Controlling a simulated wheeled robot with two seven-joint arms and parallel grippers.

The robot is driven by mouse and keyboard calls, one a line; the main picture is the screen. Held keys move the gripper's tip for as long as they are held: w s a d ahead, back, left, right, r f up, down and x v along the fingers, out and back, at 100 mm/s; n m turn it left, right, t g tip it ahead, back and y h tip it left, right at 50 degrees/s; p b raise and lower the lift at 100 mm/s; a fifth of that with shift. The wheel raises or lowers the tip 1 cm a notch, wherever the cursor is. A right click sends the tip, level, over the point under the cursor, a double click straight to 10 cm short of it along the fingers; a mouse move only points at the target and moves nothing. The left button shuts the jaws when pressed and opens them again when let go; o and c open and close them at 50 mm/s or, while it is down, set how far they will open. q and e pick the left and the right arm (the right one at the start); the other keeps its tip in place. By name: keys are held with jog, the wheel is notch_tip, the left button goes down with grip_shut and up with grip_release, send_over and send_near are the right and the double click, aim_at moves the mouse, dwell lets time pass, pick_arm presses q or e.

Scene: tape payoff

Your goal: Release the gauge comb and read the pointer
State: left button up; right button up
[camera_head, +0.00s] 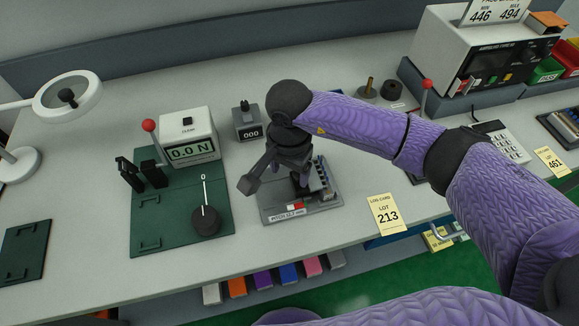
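A grey fixture (328,202) labelled with a pitch in mm stands near the front middle of the bench. It bears a row of dark, comb-like teeth (323,177) on its right and a small red-and-white patch (294,207) at its front. I take the toothed part for the gauge comb, and cannot make out a pointer. My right gripper (300,181) points down over the fixture. Its wrist and arm hide the fixture's back, and its fingertips are too hidden to show whether they are open or touch the comb. My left gripper is not in view.
Left is a green mat (150,228) with a gauge reading 0.0 N (190,140), a red-knobbed lever (149,126) and a dark round weight (206,220). A counter reading 000 (249,122) stands behind the fixture. Bench between mats is clear.

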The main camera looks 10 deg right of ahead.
notch_tip(320, 180, up, 10)
jog(key=p, duration=0.1)
dwell(0.4)
